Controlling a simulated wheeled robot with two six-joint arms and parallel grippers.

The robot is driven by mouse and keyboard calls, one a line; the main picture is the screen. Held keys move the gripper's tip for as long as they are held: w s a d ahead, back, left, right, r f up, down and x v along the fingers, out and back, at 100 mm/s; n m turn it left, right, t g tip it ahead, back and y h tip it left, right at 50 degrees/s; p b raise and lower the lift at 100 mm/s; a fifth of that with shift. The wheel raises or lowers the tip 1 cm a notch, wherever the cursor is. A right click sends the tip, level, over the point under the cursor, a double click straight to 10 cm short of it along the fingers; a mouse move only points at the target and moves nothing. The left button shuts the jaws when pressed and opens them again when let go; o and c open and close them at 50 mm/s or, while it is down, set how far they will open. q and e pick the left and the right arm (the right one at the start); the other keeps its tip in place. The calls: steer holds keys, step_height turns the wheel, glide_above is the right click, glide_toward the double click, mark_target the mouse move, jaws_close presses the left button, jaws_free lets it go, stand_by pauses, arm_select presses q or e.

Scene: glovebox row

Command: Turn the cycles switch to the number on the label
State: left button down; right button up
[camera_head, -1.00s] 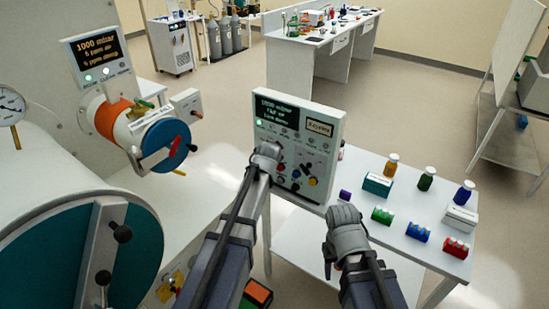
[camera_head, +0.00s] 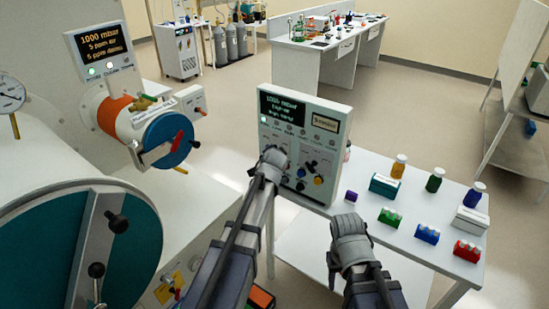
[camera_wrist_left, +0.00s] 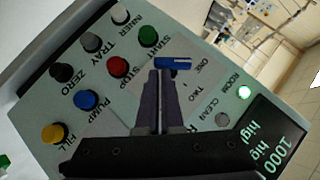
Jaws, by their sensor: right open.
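The words ONE and TWO are printed near the handle. Whether the fingers touch it is unclear. My right gripper (camera_head: 348,226) is open and apart from the panel, over the table's near-left side.
The left wrist view shows green (camera_wrist_left: 148,34), red (camera_wrist_left: 117,66), blue (camera_wrist_left: 84,99) and yellow (camera_wrist_left: 53,133) buttons near the fingers. Bottles and colored racks stand on the white table (camera_head: 385,245) at right. The glovebox (camera_head: 70,170) with its round doors is at left.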

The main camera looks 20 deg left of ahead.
arm_select(q)
steer(key=shift+a+f+b, duration=0.15)
steer(key=shift+f+b, duration=0.4)
steer(key=shift+f, duration=0.1)
arm_select(e)
step_height(320, 180, down, 2)
arm_select(q)
steer(key=shift+r, duration=0.15)
arm_select(e)
steer(key=shift+r, duration=0.1)
arm_select(q)
steer(key=shift+r+p, duration=0.75)
steer(key=shift+p, duration=0.05)
arm_select(e)
steer(key=shift+r, duration=0.7)
